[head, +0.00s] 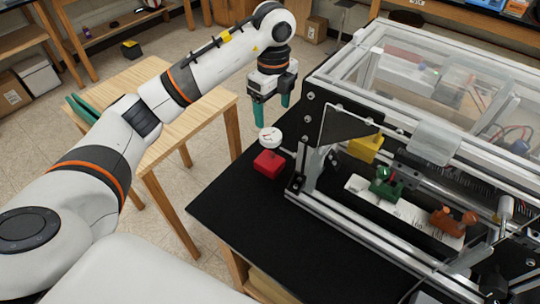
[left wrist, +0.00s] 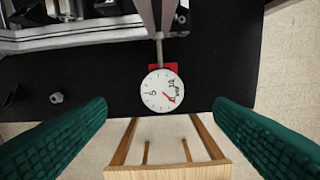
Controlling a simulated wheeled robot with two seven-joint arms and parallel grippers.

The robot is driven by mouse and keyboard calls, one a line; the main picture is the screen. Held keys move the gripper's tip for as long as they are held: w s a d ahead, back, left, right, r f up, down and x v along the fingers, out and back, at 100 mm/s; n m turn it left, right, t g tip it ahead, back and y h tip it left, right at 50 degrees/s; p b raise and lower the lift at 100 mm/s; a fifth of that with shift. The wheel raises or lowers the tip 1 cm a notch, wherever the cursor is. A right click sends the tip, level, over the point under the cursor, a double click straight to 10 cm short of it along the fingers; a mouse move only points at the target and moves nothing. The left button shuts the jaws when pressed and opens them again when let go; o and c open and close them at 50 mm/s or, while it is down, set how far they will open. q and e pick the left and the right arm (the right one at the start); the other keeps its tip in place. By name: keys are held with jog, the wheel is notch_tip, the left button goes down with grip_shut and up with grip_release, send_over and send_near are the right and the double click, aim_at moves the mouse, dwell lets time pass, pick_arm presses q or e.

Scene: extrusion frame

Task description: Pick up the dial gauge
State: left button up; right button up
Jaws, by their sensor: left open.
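The dial gauge (head: 270,138) has a round white face and sits above a red block base (head: 268,164) on the black bench top, beside the frame's near left corner. In the left wrist view the dial gauge (left wrist: 161,91) faces the camera, with the red base (left wrist: 170,67) partly hidden behind it. My left gripper (head: 272,115) is open, its green fingers pointing down close above the gauge. In the left wrist view the fingers (left wrist: 160,140) stand wide apart on either side, not touching the gauge. My right gripper is not in view.
The aluminium extrusion frame (head: 318,150) with clear panels stands just right of the gauge. Yellow, green and orange parts (head: 385,185) sit inside it. A wooden table (head: 200,125) stands left of the black bench (head: 250,215). A small nut (left wrist: 56,98) lies on the black surface.

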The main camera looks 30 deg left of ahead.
aim_at(271, 135)
pick_arm(q)
jog(key=f, duration=0.1)
jog(key=f+m+b, duration=0.1)
jog(key=f+m, duration=0.1)
jog(key=f, duration=0.1)
jog(key=shift+w+a+f+b, duration=0.1)
jog(key=shift+w+a+b, duration=0.05)
jog(key=shift+a+b, duration=0.15)
jog(key=f, duration=0.1)
jog(key=f+p, duration=0.1)
jog(key=f, duration=0.1)
jog(key=f+p, duration=0.1)
jog(key=f, duration=0.1)
jog(key=shift+s+d, duration=0.15)
jog(key=shift+s, duration=0.15)
jog(key=shift+f, duration=0.2)
jog(key=shift+w+r, duration=0.1)
grip_shut()
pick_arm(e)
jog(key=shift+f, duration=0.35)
